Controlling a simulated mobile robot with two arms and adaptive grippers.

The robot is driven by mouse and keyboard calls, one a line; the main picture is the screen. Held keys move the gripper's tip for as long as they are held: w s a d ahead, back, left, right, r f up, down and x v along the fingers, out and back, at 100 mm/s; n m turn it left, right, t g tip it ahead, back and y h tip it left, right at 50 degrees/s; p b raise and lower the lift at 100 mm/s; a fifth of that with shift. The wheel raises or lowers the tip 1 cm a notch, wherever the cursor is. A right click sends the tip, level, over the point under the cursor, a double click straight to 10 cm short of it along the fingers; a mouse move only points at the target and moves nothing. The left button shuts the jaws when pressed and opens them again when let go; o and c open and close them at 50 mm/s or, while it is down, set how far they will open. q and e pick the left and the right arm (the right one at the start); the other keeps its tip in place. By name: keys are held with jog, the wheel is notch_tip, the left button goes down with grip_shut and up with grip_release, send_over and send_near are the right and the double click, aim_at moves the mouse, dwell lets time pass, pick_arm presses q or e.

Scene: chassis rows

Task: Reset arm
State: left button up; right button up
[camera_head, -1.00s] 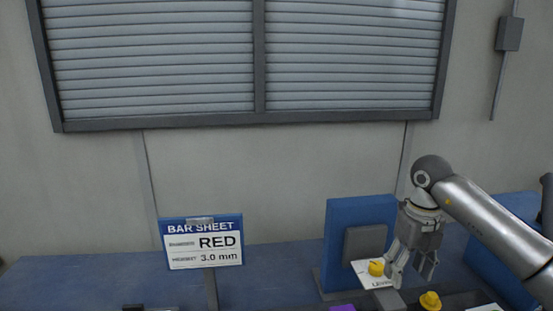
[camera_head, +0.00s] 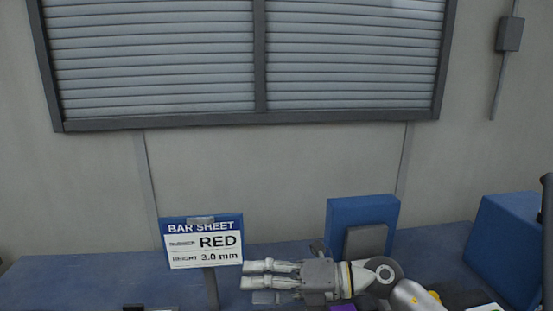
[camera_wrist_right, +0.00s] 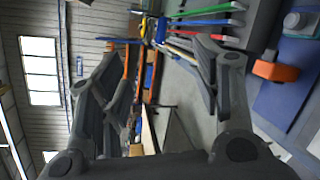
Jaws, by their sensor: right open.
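My right gripper (camera_head: 262,274) is low over the blue bench in the head view, its fingers pointing left. It is just right of the lower part of the sign. In the right wrist view its two fingers (camera_wrist_right: 160,85) stand wide apart with nothing between them. My left gripper is in neither view.
A sign reading BAR SHEET, RED, 3.0 mm (camera_head: 202,241) stands on the blue bench (camera_head: 80,280). A blue block with a grey plate (camera_head: 362,218) stands behind my right arm. A larger blue block (camera_head: 505,250) is at the right. Coloured bars (camera_wrist_right: 205,22) show in the wrist view.

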notch_tip(320, 180, up, 5)
jog(key=m+t+y, duration=0.3)
jog(key=m+t, duration=0.1)
jog(key=m, duration=0.1)
jog(key=w+d+f+m+t+h, duration=0.1)
jog(key=w+d+m+t+h, duration=0.2)
jog(key=d+m+t+h, duration=0.95)
jog(key=s+d+f+m+g+h, duration=0.1)
jog(key=s+d+f+m+h, duration=0.2)
jog(key=f+m, duration=0.45)
jog(key=s+d+f+m+g+h, duration=0.1)
jog(key=d+f+m+g+h, duration=0.15)
jog(key=d+f+m, duration=0.4)
jog(key=s+d+f+m+g, duration=0.1)
jog(key=s+f+m+g, duration=0.2)
jog(key=s+f+g, duration=0.55)
jog(key=s+d+f+m+g, duration=0.1)
jog(key=s+f+m+g, duration=0.2)
jog(key=s+f, duration=0.95)
jog(key=s+f+g, duration=0.1)
jog(key=s+f, duration=0.2)
jog(key=f, duration=0.9)
jog(key=s+f, duration=0.3)
jog(key=f, duration=0.9)
jog(key=s+d+f+g+h, duration=0.1)
jog(key=s+d+f, duration=0.1)
jog(key=s+f, duration=1.3)
jog(key=shift+s+d, duration=0.3)
jog(key=shift+s, duration=0.45)
